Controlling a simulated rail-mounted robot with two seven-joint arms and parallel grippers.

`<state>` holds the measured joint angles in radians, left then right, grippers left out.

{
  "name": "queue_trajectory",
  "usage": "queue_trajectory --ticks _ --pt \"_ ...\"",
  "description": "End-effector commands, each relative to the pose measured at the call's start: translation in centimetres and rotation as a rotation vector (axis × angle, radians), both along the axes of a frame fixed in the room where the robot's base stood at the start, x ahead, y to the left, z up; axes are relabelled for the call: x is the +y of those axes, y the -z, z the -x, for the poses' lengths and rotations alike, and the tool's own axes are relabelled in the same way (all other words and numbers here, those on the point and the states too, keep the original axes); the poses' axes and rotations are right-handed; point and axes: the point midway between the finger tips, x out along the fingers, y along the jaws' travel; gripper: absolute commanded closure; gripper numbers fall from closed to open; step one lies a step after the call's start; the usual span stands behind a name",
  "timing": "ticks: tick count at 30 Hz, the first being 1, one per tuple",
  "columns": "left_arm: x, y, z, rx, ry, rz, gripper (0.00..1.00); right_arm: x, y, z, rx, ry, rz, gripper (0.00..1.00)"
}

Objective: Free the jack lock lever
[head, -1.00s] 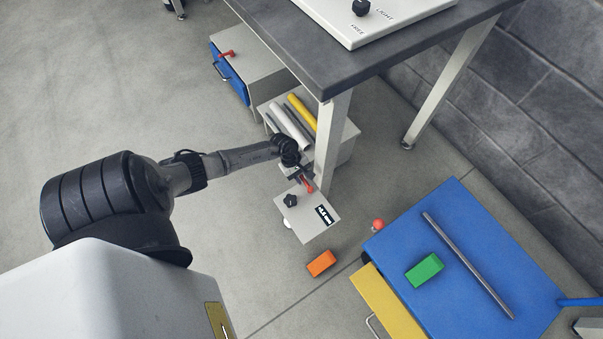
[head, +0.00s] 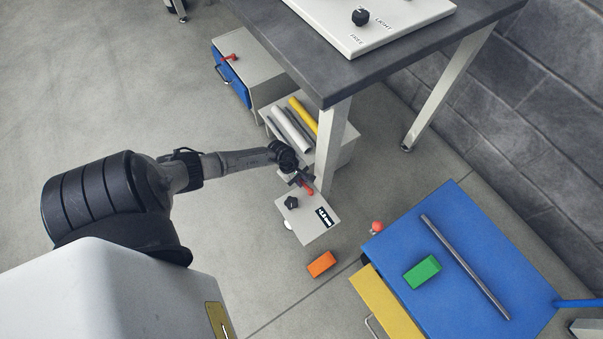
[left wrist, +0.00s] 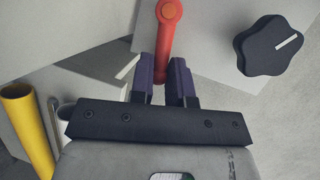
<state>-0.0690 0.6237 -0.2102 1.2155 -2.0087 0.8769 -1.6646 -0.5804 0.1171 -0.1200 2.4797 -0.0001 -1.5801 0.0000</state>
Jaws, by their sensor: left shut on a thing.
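The red lever (left wrist: 166,38) stands between the two fingers of my left gripper (left wrist: 167,75) in the left wrist view. The gripper is shut on it. In the head view the lever (head: 308,188) shows as a small red piece beside my left gripper (head: 300,180), at the edge of a grey panel (head: 318,222). The panel carries a black star-shaped knob (head: 291,202) and a dark label. The knob also shows at the right of the left wrist view (left wrist: 268,45). The fingers hide part of the lever. My right gripper is not in view.
A table leg (head: 332,150) stands close beside my gripper, under the dark tabletop (head: 345,85). A box of yellow and white rolls (head: 290,130) is behind. An orange block (head: 321,264) lies on the floor. A blue-topped cart (head: 465,290) bears a green block (head: 422,271) and a rod.

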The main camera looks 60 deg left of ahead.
Motion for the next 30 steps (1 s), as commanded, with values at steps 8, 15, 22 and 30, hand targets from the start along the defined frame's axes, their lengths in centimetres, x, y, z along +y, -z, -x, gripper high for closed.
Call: queue_trajectory --ticks 8,15,22,30 --pt "-0.6 -0.8 1.3 0.004 -0.244 -0.001 1.00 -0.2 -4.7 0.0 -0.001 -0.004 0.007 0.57" --pt "-1.3 -0.7 2.1 0.002 -0.435 -0.001 1.00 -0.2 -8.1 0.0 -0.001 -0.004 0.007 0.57" --pt "-1.8 -0.5 2.5 0.001 -0.572 0.000 1.00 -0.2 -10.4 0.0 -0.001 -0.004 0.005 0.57" --pt "-2.2 -0.2 2.7 0.000 -0.657 0.000 1.00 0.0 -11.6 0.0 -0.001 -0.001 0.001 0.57"
